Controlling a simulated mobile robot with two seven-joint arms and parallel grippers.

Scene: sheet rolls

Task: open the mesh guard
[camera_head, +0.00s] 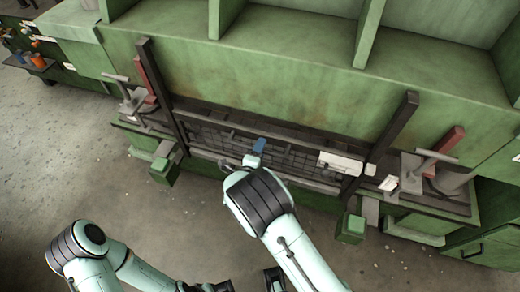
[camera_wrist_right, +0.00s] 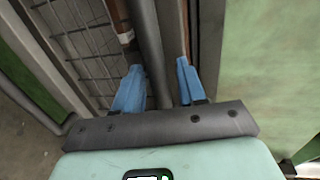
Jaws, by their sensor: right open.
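The mesh guard (camera_head: 217,137) is a dark wire grid in a long frame, set low between two dark posts on the front of the green machine. Its wires also show at the upper left of the right wrist view (camera_wrist_right: 82,42). My right gripper (camera_head: 259,146) is at the middle of the guard, with one blue finger visible in the head view. In the right wrist view its two blue fingers (camera_wrist_right: 158,66) are apart, one on each side of a grey round bar (camera_wrist_right: 147,38). Gaps show beside the bar, so it is not clamped. My left gripper is not visible.
Dark upright posts (camera_head: 393,132) flank the guard. Grey mechanisms with red parts stand at both ends (camera_head: 148,85). A white box (camera_head: 341,163) sits at the guard's right part. Green blocks (camera_head: 351,228) stick out below.

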